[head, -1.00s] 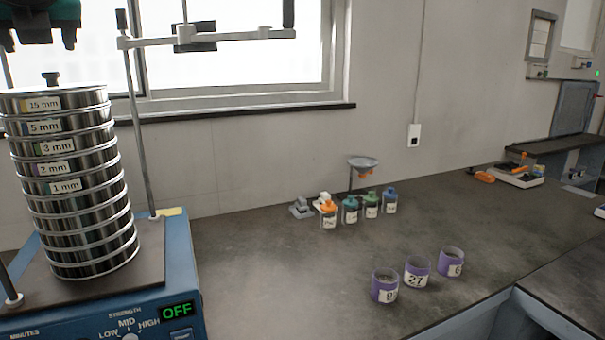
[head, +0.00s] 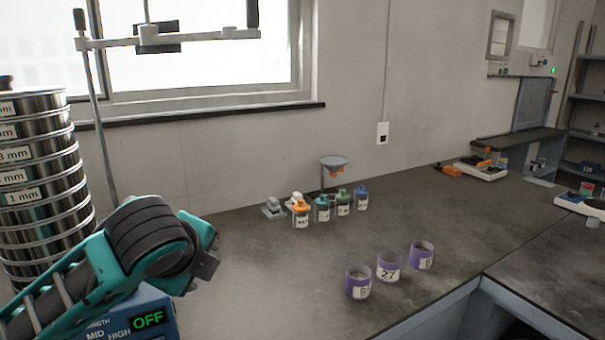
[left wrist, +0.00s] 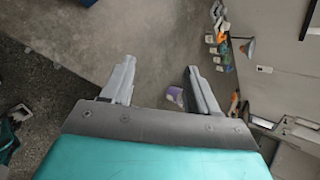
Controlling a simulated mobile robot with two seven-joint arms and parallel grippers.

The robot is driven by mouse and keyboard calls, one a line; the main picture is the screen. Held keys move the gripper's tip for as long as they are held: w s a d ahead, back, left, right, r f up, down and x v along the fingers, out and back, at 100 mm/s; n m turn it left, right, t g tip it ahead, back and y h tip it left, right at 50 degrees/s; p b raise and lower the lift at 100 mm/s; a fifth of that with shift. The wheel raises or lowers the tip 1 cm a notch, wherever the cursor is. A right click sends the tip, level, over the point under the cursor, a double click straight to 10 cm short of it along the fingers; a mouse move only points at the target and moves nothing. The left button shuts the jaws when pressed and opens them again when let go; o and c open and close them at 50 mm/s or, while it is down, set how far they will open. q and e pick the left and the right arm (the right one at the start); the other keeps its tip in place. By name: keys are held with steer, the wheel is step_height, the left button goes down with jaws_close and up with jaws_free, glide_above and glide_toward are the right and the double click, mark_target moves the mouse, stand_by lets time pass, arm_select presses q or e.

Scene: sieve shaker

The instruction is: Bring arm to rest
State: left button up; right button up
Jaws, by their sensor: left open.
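My left arm comes in from the left in the head view, in front of the sieve shaker. Its left gripper (head: 207,266) is above the shaker's front right corner, seen from the side. In the left wrist view the left gripper (left wrist: 163,78) has its two fingers spread, with nothing held between them. A purple cup (left wrist: 174,95) shows beyond the right finger, apart from it. My right gripper is not clearly seen in either view.
The sieve stack (head: 38,180) stands close behind my left arm; the shaker's display (head: 148,319) reads OFF. Several lidded jars (head: 322,209) and a funnel on a stand (head: 335,161) are farther back. Purple cups (head: 389,267) stand near the front edge. The bench between is clear.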

arm_select(q)
steer(key=s+d+f+n+g+h, duration=0.2)
steer(key=s+f+n+g+h, duration=0.1)
steer(key=s+f+n, duration=0.9)
steer(key=s+a+f+n+g+y, duration=0.1)
steer(key=s+a+f+n, duration=0.25)
steer(key=s+f, duration=0.3)
steer(key=s+a+f+n+g+y, duration=0.1)
steer(key=s+a+f+n, duration=0.2)
steer(key=s+f+n, duration=0.35)
steer(key=w+d+f+m+t+h, duration=0.2)
steer(key=w+d+f+t, duration=0.1)
steer(key=w+f+t, duration=0.3)
steer(key=shift+f+t, duration=0.4)
steer(key=shift+f, duration=0.3)
